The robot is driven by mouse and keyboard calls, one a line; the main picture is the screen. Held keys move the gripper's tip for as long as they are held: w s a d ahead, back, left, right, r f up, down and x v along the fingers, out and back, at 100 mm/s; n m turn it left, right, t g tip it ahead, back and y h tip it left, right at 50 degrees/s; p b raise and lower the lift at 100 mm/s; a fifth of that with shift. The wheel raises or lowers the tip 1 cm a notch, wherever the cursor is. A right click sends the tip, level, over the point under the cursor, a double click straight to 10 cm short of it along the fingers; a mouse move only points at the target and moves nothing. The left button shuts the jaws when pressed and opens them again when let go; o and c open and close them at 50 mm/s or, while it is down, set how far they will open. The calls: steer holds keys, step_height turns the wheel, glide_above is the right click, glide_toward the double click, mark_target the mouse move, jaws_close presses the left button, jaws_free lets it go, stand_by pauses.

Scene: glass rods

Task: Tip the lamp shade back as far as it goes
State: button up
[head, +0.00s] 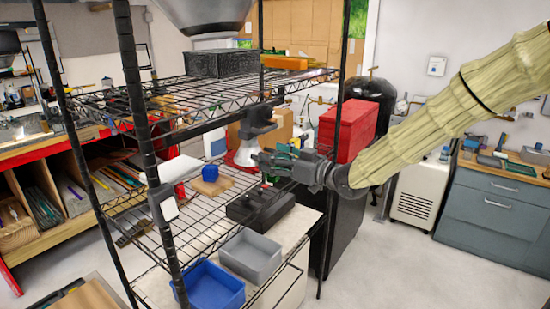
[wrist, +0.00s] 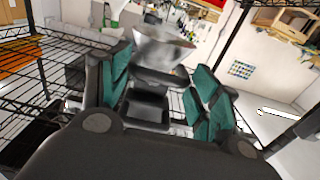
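The lamp has a dark grey upper body (head: 257,121) and a pale, cone-shaped shade (head: 243,153) that widens downward. It is inside the wire rack, at the middle level. My gripper (head: 270,164) points left, with its fingertips close to the right side of the shade. In the wrist view, the silvery shade (wrist: 162,46) lies beyond and between the tips of my gripper (wrist: 163,62), wide end up in that picture. The green-padded fingers are spread with nothing held between them. I cannot tell whether a finger touches the shade.
Black rack posts (head: 147,130) and the upper wire shelf (head: 180,100) are close around the lamp. A white fixture (head: 177,169) sits on the front post. Below are a black case (head: 262,207), a grey bin (head: 251,256) and a blue bin (head: 213,287). A red box (head: 347,130) stands behind my wrist.

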steer(key=c, duration=0.7)
steer(key=shift+o, duration=0.2)
steer(key=shift+f+b, duration=0.1)
steer(key=shift+b, duration=0.2)
steer(key=w+a+f+t+y+b, duration=0.3)
steer(key=y+b, duration=0.3)
steer(key=b, duration=1.4)
steer(key=shift+w+a+f+t+b, duration=0.35)
steer(key=shift+a+f+t, duration=0.15)
steer(key=shift+a+t, duration=0.3)
steer(key=shift+w+a, duration=0.1)
steer(key=shift+a, duration=0.3)
steer(key=shift+a+f, duration=0.1)
steer(key=shift+f, duration=0.05)
